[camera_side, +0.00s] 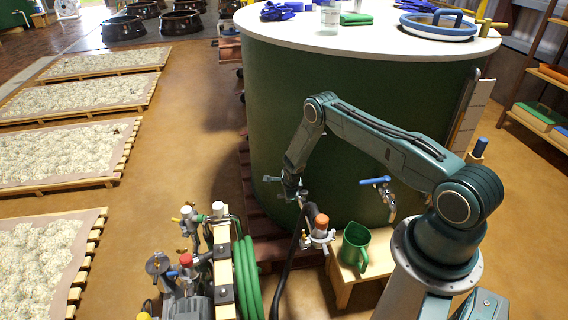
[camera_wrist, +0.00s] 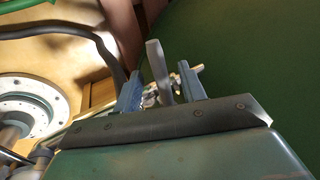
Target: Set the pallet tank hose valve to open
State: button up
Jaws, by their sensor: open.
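The large green tank (camera_side: 330,130) stands on a pallet, and its wall fills the right of the wrist view (camera_wrist: 250,70). My gripper (camera_side: 290,190) is low at the tank's front left wall, close to a small valve fitting with a dark hose (camera_side: 285,262). In the wrist view my gripper (camera_wrist: 161,80) is open, with a flat grey lever (camera_wrist: 156,66) standing between its two blue-grey fingers. I cannot tell whether either finger touches the lever. Metal fittings (camera_wrist: 150,98) show partly behind the fingers; the valve body is mostly hidden.
A blue-handled tap (camera_side: 375,182) sticks out of the tank to the right. An orange-capped fitting (camera_side: 321,222) and a green jug (camera_side: 354,246) on a wooden stand (camera_side: 343,292) are nearby. A pump frame with a coiled green hose (camera_side: 247,278) stands at lower left.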

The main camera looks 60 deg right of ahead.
jog(key=shift+x, duration=0.8)
grip_shut()
